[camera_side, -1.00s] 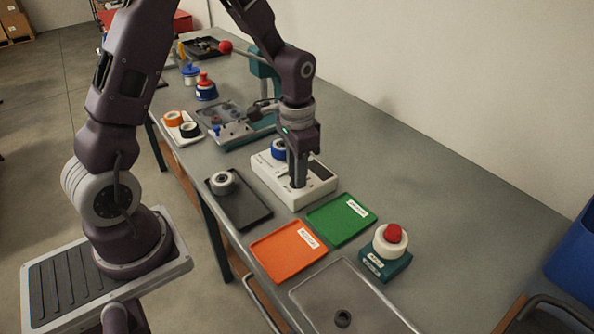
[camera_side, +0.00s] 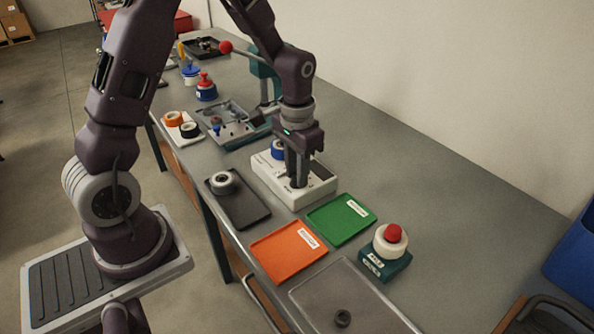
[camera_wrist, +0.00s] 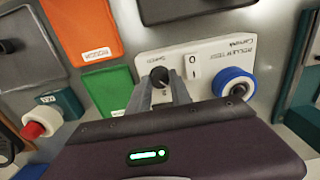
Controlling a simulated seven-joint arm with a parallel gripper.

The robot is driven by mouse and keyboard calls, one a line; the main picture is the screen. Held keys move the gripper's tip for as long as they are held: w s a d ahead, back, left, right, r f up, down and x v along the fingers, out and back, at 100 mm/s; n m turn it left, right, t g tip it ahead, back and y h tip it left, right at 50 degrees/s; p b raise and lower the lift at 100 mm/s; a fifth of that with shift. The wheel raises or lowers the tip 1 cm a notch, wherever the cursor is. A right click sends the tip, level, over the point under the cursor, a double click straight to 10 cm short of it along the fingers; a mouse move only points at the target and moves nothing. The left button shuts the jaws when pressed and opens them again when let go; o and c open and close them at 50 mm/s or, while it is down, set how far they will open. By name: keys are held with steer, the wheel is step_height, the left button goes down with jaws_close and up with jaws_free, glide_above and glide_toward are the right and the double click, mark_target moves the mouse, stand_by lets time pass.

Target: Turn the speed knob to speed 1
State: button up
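The white roller test console (camera_side: 318,186) stands on the bench under my gripper. In the wrist view the console (camera_wrist: 210,52) shows its printed label, a 0/1 switch (camera_wrist: 193,66) and a dark speed knob (camera_wrist: 159,77). My gripper (camera_side: 297,184) points down at the console. In the wrist view my gripper's fingertips (camera_wrist: 160,82) stand on either side of the knob and appear closed on it. The knob's pointer and the setting it marks cannot be read. In the side view the fingers hide the knob.
A blue roller (camera_wrist: 235,85) sits on the console. A green tray (camera_side: 341,219), an orange tray (camera_side: 288,250) and a black tray (camera_side: 240,205) with a roller lie close by. A red button on a teal base (camera_side: 385,265) stands at right.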

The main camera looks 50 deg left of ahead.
steer(key=o, duration=0.4)
steer(key=shift+r, duration=0.1)
step_height(320, 180, up, 6)
steer(key=shift+r, duration=0.45)
steer(key=shift+s+d+r, duration=0.1)
steer(key=shift+r, duration=0.2)
steer(key=s+d+r+t, duration=0.2)
steer(key=s+r, duration=0.4)
steer(key=s, duration=0.4)
steer(key=s+d+r+t, duration=0.3)
steer(key=s+d+r, duration=0.1)
steer(key=s, duration=0.5)
steer(key=shift+s+r+t, duration=0.3)
steer(key=shift+s+r, duration=0.05)
steer(key=shift+r, duration=0.5)
